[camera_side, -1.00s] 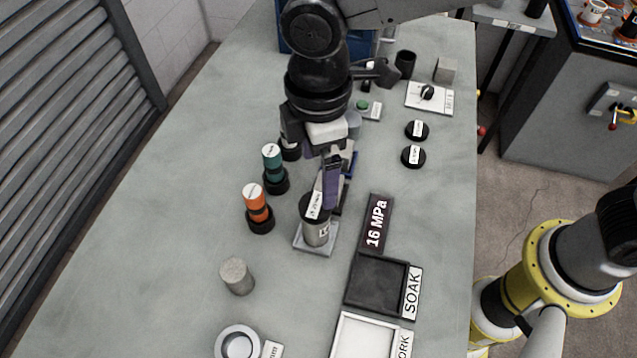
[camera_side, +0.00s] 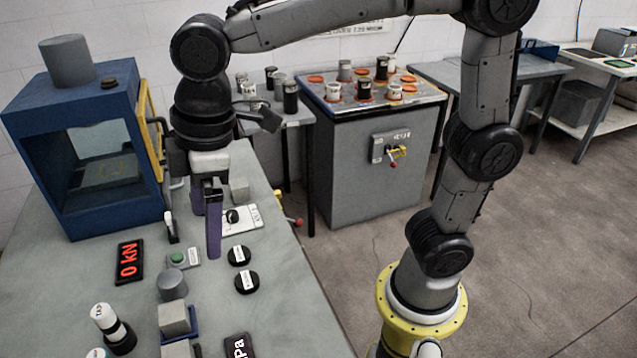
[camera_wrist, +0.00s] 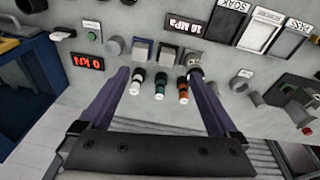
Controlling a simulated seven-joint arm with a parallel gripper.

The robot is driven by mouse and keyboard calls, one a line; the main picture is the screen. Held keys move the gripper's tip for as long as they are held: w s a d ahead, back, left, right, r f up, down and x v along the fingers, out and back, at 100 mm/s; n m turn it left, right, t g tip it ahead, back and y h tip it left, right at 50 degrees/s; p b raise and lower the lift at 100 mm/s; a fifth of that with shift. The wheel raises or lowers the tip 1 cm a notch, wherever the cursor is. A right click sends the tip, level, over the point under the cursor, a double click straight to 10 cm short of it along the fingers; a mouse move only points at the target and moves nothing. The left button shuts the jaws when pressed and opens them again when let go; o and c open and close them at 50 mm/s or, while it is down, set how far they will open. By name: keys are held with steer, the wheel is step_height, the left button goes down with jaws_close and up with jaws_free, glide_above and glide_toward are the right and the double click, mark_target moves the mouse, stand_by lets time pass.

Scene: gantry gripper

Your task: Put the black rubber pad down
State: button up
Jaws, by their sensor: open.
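Two round black pads with white labels, one farther (camera_side: 239,256) and one nearer (camera_side: 247,281), lie on the grey bench in the side view. A grey cylinder (camera_wrist: 194,59) stands on a plate in the wrist view, its labelled dark top (camera_wrist: 195,73) beside the right fingertip; I cannot tell whether that top is a separate pad. My gripper (camera_side: 212,240) hangs over the bench in front of the blue cabinet. In the wrist view my gripper (camera_wrist: 159,74) has its purple fingers wide apart, with nothing held between them.
A blue cabinet (camera_side: 38,165) with a yellow-edged door stands at the left. A 0 kN display (camera_side: 129,262), a green button box (camera_side: 183,258) and a switch plate (camera_side: 244,217) are near my gripper. Banded bottles (camera_wrist: 160,84) and SOAK tray (camera_wrist: 228,24) show in the wrist view.

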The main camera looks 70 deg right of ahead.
steer(key=s+d+f+m+t, duration=0.1)
steer(key=s+d+m+t, duration=0.1)
steer(key=s+d+m, duration=0.3)
steer(key=s+d+f+m+t+h, duration=0.1)
steer(key=s+d+m, duration=0.4)
steer(key=d, duration=0.8)
steer(key=s+f, duration=0.1)
steer(key=s, duration=0.2)
steer(key=shift+s+t, duration=0.15)
steer(key=shift+t, duration=0.25)
